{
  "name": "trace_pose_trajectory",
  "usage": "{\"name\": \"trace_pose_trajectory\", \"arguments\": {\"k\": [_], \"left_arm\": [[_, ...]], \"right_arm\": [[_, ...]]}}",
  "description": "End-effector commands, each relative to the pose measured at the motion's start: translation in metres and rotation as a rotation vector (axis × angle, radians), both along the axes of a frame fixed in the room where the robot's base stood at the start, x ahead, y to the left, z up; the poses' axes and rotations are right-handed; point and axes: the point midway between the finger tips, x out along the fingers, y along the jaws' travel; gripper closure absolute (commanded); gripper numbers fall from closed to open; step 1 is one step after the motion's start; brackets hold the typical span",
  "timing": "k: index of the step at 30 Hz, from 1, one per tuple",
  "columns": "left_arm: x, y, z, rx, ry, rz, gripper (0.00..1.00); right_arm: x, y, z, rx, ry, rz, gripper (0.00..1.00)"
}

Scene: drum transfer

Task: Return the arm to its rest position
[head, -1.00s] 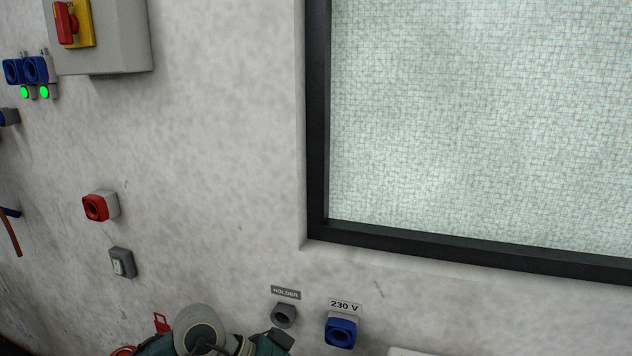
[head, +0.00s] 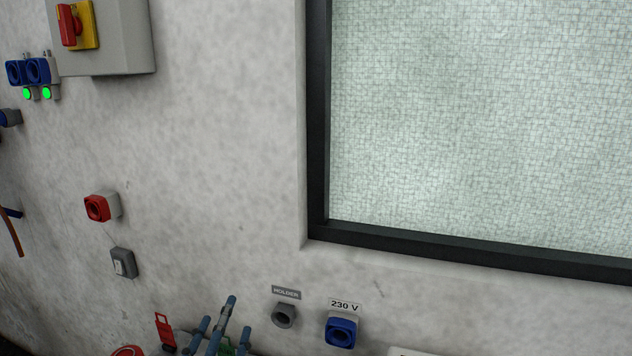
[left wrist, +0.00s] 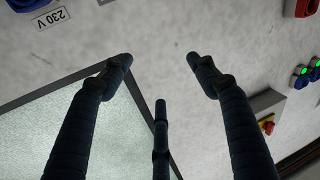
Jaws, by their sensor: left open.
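My left gripper (head: 222,322) is at the bottom edge of the head view, its blue-grey fingers pointing up, left of the grey holder socket. In the left wrist view its fingers (left wrist: 160,78) are spread wide with nothing between them, and the wall and window lie beyond. The rest of my left arm is mostly below the head view's frame. My right gripper is not in view.
The wall carries a holder socket (head: 284,315), a blue 230 V socket (head: 341,331), a red socket (head: 101,207), a grey switch (head: 123,263) and a box with a red rotary switch (head: 69,26). A dark-framed window (head: 480,120) fills the right. A red clip-like part (head: 165,331) is beside my gripper.

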Motion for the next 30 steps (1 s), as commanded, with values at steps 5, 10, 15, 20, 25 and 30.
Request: {"name": "trace_pose_trajectory", "arguments": {"k": [5, 10, 15, 20, 25, 30], "left_arm": [[-0.054, 0.045, -0.119, 0.118, 0.435, 0.116, 0.40], [-0.131, 0.055, -0.200, 0.235, 0.794, 0.067, 0.40], [-0.197, 0.051, -0.243, 0.312, 1.032, -0.041, 0.40], [-0.253, 0.043, -0.265, 0.366, 1.200, -0.161, 0.40], [-0.277, 0.038, -0.303, 0.395, 1.290, -0.238, 0.40], [-0.269, 0.036, -0.362, 0.395, 1.307, -0.241, 0.40]], "right_arm": [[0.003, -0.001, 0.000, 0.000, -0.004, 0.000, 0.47], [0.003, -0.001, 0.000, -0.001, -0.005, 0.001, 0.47], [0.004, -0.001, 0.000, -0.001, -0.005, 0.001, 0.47], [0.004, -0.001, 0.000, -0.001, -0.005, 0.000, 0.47], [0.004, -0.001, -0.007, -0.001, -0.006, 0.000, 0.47], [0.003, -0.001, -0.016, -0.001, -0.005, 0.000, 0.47]]}}
